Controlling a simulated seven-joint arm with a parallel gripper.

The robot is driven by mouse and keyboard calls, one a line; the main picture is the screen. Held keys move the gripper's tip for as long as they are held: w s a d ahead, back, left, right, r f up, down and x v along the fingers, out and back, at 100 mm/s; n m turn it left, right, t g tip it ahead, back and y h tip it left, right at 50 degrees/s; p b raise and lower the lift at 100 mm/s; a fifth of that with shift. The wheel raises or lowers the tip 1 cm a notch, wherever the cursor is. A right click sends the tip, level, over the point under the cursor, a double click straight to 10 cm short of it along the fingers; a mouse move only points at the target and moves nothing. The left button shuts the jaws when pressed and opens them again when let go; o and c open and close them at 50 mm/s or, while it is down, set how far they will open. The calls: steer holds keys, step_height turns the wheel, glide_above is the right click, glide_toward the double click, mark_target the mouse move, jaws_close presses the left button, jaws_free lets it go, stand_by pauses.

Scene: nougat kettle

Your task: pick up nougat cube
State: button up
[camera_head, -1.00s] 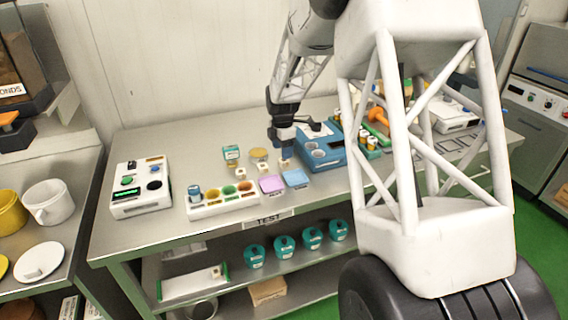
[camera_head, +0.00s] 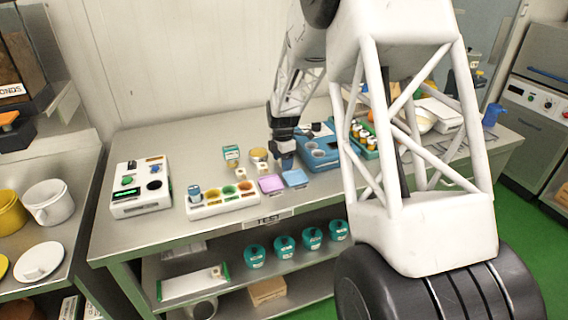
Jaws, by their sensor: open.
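Two small cream cubes that look like nougat sit on the steel bench, a left one (camera_head: 239,174) and a right one (camera_head: 264,169). They are behind the pink pad (camera_head: 271,184). My gripper (camera_head: 287,164) points down just right of the right cube, above the back of the light-blue pad (camera_head: 295,178). It is open; its fingers are small in view. I see nothing held in it. I cannot tell whether another cube is hidden behind or below the fingers.
A white tray of coloured cups (camera_head: 222,203) stands left of the pads. A green-white box (camera_head: 231,153) and a tan round dish (camera_head: 258,154) stand behind the cubes. A blue device (camera_head: 322,160) is close on the gripper's right. The white control box (camera_head: 140,190) is further left.

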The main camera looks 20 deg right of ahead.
steer(key=c, duration=1)
steer(key=shift+r, duration=0.2)
steer(key=shift+r, duration=0.6)
step_height(320, 180, up, 2)
steer(key=s+a, duration=0.1)
steer(key=s, duration=0.4)
steer(key=s+r, duration=0.1)
steer(key=s, duration=0.4)
steer(key=s+a, duration=0.1)
steer(key=s, duration=0.4)
steer(key=shift+s+a+r, duration=0.2)
steer(key=shift+s+a, duration=0.15)
steer(key=shift+s, duration=0.05)
